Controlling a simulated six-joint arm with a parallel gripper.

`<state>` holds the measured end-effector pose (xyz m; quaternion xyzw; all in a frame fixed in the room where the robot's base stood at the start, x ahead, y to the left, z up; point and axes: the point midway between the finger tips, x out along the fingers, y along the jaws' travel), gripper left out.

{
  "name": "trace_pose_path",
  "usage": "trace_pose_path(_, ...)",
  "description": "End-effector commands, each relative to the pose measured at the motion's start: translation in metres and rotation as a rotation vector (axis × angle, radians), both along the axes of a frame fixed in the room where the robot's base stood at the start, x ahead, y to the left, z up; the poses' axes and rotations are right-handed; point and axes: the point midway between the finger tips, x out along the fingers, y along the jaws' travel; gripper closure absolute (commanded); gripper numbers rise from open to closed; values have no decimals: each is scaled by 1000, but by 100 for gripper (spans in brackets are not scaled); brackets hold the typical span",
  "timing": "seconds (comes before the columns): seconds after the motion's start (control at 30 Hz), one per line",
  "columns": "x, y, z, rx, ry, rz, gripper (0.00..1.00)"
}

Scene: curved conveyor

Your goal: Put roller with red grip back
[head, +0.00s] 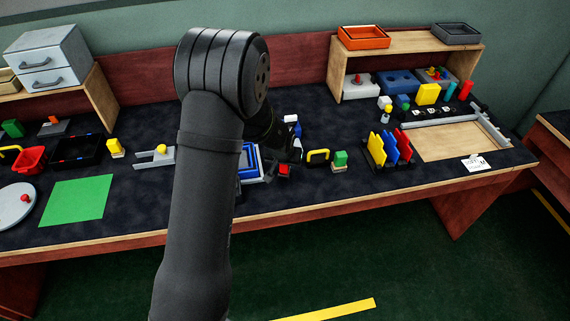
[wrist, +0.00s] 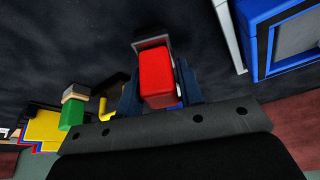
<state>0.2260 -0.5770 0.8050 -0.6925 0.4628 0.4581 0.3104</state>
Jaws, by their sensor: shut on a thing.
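The red grip (wrist: 156,76) sits between the fingers of my gripper (wrist: 158,88) in the wrist view, with a finger on each side. My gripper is shut on it. A grey piece (wrist: 151,43) shows at the grip's far end; the rest of the roller is hidden or too small to make out. In the head view the red grip (head: 285,170) shows just below my gripper (head: 287,154), near the middle of the dark bench top. I cannot tell whether it touches the bench. The place the roller belongs to cannot be made out.
A blue-framed box (wrist: 262,38) stands close by, right in the wrist view. A green block (head: 340,158) and a yellow handle (head: 318,156) stand just right of my gripper in the head view. A rack of coloured plates (head: 388,150) stands farther right. My arm hides part of the bench.

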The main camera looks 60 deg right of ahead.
Motion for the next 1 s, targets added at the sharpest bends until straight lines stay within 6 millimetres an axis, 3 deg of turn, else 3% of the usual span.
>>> trace_pose_path(0.37, 0, 0, -7, -1, 0, 0, 91)
trace_pose_path(0.4, 0, 0, -8, 0, 0, 0, 64)
trace_pose_path(0.5, 0, 0, -7, -1, -1, -1, 45)
trace_pose_path(0.8, 0, 0, -6, -1, -1, -1, 44)
trace_pose_path(1.0, -2, 4, 9, -4, -2, -1, 44)
